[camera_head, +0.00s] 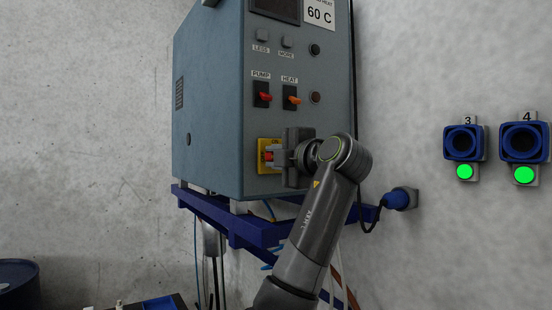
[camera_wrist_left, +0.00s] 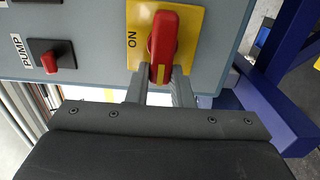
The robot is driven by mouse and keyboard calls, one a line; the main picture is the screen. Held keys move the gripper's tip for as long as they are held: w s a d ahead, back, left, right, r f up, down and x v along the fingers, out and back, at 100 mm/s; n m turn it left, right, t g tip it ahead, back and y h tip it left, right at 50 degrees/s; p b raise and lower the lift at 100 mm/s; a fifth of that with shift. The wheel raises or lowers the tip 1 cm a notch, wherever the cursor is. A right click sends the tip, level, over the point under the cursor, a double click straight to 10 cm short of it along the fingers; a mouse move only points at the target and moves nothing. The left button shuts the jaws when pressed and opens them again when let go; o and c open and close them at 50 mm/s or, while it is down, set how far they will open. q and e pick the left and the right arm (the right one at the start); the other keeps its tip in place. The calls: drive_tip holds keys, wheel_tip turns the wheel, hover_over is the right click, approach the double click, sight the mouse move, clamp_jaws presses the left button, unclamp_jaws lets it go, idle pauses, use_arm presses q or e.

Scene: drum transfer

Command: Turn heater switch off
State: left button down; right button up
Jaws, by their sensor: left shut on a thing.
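The heater is a blue-grey cabinet (camera_head: 215,110) with a control panel. Low on the panel is a red rotary handle (camera_head: 268,156) on a yellow plate (camera_head: 262,144). In the left wrist view the red handle (camera_wrist_left: 163,40) stands lengthwise in the picture, with "ON" on the yellow plate (camera_wrist_left: 193,28) beside it. My left gripper (camera_head: 276,156) is at the handle, its fingers (camera_wrist_left: 160,78) shut on the handle's near end. The HEAT switch (camera_head: 291,98) has an orange lever, and the PUMP switch (camera_head: 263,96) a red one. My right gripper is not in view.
The cabinet stands on a blue frame (camera_head: 225,217) with hoses and cables below. Wall sockets 3 (camera_head: 464,143) and 4 (camera_head: 524,142) with green lights are at right. A blue plug (camera_head: 399,198) is nearer the cabinet. A dark blue drum (camera_head: 18,284) shows at lower left.

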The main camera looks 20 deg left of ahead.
use_arm(q)
drive_tip(key=shift+f, duration=0.1)
drive_tip(key=c, duration=1.3)
unclamp_jaws()
drive_tip(key=b+v, duration=0.6)
drive_tip(key=v, duration=1.1)
drive_tip(key=shift+s+d, duration=0.2)
drive_tip(key=shift+d, duration=0.05)
